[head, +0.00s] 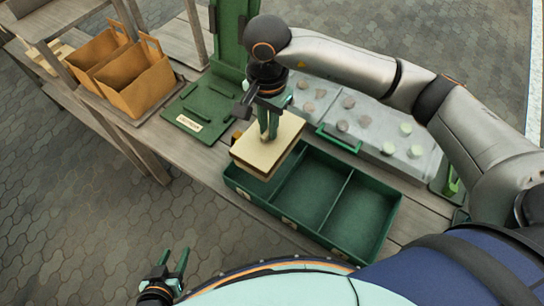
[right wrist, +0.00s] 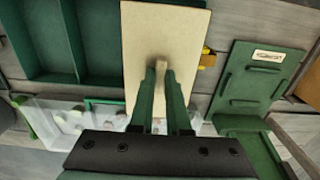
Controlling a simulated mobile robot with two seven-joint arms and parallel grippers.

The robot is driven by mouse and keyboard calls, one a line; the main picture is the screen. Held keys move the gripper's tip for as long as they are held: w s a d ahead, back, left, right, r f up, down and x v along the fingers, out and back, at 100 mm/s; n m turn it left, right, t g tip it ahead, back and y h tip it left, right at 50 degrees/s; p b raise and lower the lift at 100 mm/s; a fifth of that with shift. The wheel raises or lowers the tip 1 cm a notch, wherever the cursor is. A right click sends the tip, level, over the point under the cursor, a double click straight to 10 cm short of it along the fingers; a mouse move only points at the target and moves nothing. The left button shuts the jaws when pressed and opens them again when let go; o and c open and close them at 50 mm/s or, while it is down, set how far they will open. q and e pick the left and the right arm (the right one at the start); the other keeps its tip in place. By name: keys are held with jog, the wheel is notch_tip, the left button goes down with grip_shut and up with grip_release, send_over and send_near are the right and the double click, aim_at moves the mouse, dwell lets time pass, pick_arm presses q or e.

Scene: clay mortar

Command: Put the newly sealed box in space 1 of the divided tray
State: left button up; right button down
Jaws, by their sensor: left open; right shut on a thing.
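The box (head: 262,158) has a pale flat lid with a small knob and a brown body. My right gripper (head: 268,136) is shut on the lid's knob from above; the lid also shows in the right wrist view (right wrist: 140,45). The box hangs over the left end of the green divided tray (head: 333,246) and hides part of its leftmost space. The tray's middle space (head: 313,190) and right space (head: 355,210) look empty. The tray's front labels are too small to read. My left gripper (head: 176,262) is open and empty, low at the bottom left, away from the tray.
A green stand with a labelled base (head: 197,112) is left of the box. Two orange-brown carriers (head: 135,80) stand farther left. Behind the tray, a pale translucent surface (head: 365,112) holds several round pieces, with a green handle (head: 338,139) at its front.

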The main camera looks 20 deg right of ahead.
notch_tip(320, 180, down, 9)
jog(key=shift+s+f+p, duration=0.1)
jog(key=shift+p, duration=0.4)
jog(key=shift+f+b, duration=0.3)
jog(key=shift+f, duration=0.1)
jog(key=c, duration=0.9)
grip_release()
jog(key=shift+r, duration=0.1)
notch_tip(320, 180, up, 12)
jog(key=shift+r+b, duration=0.15)
jog(key=shift+b, duration=0.3)
